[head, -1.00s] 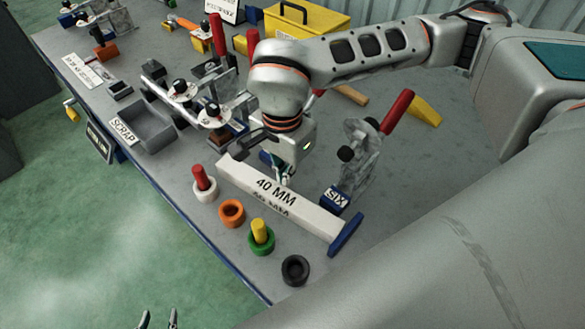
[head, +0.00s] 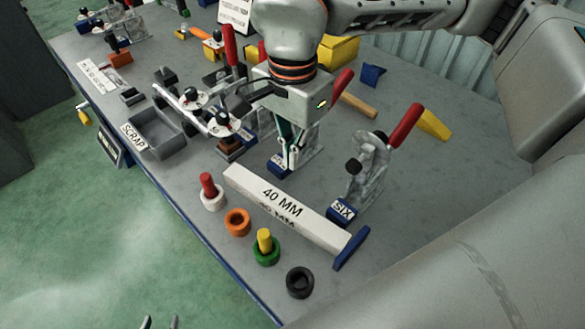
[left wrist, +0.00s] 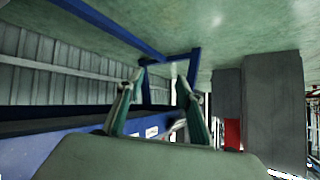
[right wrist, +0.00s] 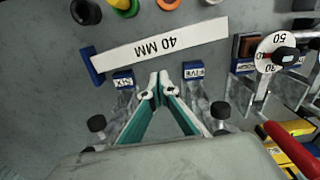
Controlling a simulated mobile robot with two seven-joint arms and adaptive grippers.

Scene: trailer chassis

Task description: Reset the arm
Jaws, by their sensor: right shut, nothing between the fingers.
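My right gripper (head: 290,168) is shut and empty, hanging above the bench behind the white 40 MM bar (head: 290,210). In the right wrist view, its tips (right wrist: 159,78) meet between the toggle clamp with the blue SIX block (right wrist: 123,80) and the one with the blue FIVE block (right wrist: 194,70). The SIX clamp (head: 372,165) stands right of it in the head view, red handle raised; the arm partly hides the FIVE clamp. My left gripper (head: 160,322) is low at the bottom edge, off the bench. Its fingers (left wrist: 160,80) stand apart with nothing between them.
Along the front bench edge stand a white ring with a red peg (head: 211,192), an orange ring (head: 237,222), a green ring with a yellow peg (head: 265,248) and a black ring (head: 300,282). A grey SCRAP tray (head: 158,134) and more clamps lie left.

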